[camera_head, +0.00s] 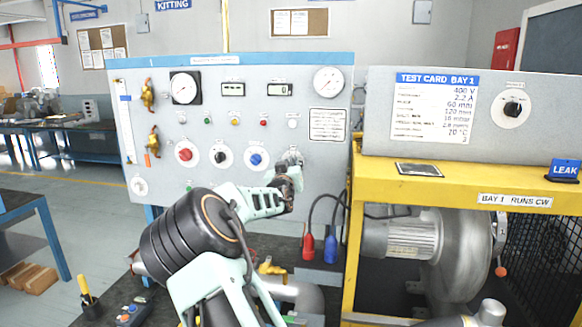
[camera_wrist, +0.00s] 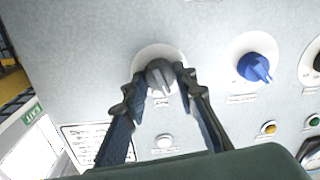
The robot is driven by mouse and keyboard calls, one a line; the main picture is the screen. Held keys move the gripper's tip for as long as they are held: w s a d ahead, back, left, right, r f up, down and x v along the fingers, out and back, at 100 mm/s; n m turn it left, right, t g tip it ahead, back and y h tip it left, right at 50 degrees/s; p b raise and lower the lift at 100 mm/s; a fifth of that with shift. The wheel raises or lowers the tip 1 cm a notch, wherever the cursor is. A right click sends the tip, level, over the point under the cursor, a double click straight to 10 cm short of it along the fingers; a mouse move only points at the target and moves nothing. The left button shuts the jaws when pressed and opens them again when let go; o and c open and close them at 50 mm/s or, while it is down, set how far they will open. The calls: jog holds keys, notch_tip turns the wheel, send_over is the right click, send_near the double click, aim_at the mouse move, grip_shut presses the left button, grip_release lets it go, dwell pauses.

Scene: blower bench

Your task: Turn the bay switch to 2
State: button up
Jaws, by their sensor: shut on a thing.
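A grey rotary knob (camera_wrist: 160,78) on a round white plate sits in the wrist view, on the grey panel (camera_head: 225,115). My gripper (camera_wrist: 161,84) is shut on this knob, one finger on each side of it. In the head view my gripper (camera_head: 287,180) reaches the panel at the right end of the lower knob row and hides most of this knob. The label under the knob is too small to read, so I cannot tell from it whether this is the bay switch or which position it points to.
A blue knob (camera_wrist: 256,67) is the neighbouring control. A black knob (camera_head: 221,157) and a red knob (camera_head: 186,154) are farther left in the head view. Another black knob (camera_head: 512,108) is on the right-hand box. Red and blue plugs (camera_head: 308,246) hang below the panel.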

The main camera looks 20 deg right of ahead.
jog(key=shift+f+m+h+b, duration=0.1)
jog(key=shift+m+h+b, duration=0.2)
jog(key=shift+m+b, duration=4.55)
jog(key=shift+n+b, duration=0.35)
jog(key=shift+b, duration=0.3)
jog(key=o, duration=1.2)
jog(key=shift+c, duration=0.2)
jog(key=shift+s, duration=0.1)
jog(key=v, duration=1.1)
jog(key=shift+s+a, duration=0.2)
jog(key=shift+s, duration=0.15)
